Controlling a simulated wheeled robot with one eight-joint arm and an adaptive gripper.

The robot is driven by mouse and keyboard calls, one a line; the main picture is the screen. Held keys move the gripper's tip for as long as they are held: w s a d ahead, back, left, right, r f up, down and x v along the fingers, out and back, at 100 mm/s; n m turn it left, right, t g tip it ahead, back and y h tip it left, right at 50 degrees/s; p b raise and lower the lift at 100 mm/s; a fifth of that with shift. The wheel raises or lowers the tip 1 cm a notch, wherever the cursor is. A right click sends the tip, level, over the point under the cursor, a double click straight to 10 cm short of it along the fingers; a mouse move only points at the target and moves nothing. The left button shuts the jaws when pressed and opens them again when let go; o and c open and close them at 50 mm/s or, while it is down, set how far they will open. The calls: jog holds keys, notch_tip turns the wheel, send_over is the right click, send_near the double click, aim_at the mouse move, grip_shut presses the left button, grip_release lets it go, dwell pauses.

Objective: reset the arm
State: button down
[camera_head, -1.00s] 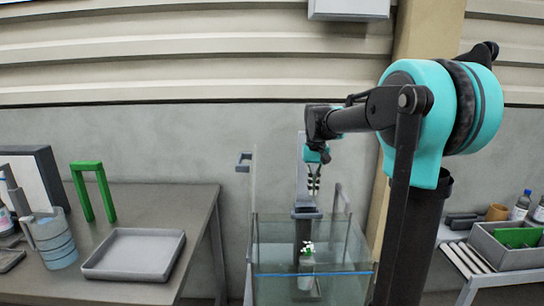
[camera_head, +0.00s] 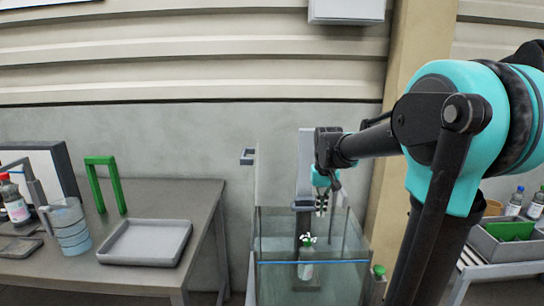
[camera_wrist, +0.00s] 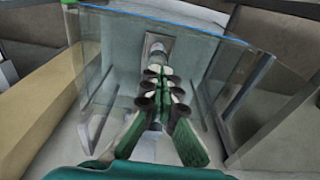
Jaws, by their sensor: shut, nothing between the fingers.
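My gripper (camera_head: 321,203) hangs from my turquoise and black arm, pointing down over the glass tank (camera_head: 345,245). Its fingers are shut and empty. In the wrist view my gripper (camera_wrist: 158,78) shows green finger pads with dark tips close together, with the tank's glass walls around them. A bottle with a green and white top (camera_head: 306,264) stands in the tank, below and slightly left of the fingers in the head view, apart from them.
A grey post (camera_head: 304,170) rises behind the tank. At left, a table holds a grey tray (camera_head: 146,243), a green arch (camera_head: 104,183), a clear jug (camera_head: 70,230) and a red-capped bottle (camera_head: 14,205). At right stands a grey crate (camera_head: 510,247). A beige pillar is behind my arm.

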jog(key=s+d+f+t, duration=0.3)
jog(key=s+f, duration=1.2)
jog(key=s, duration=0.3)
jog(key=shift+s+f, duration=0.15)
jog(key=shift+s, duration=0.25)
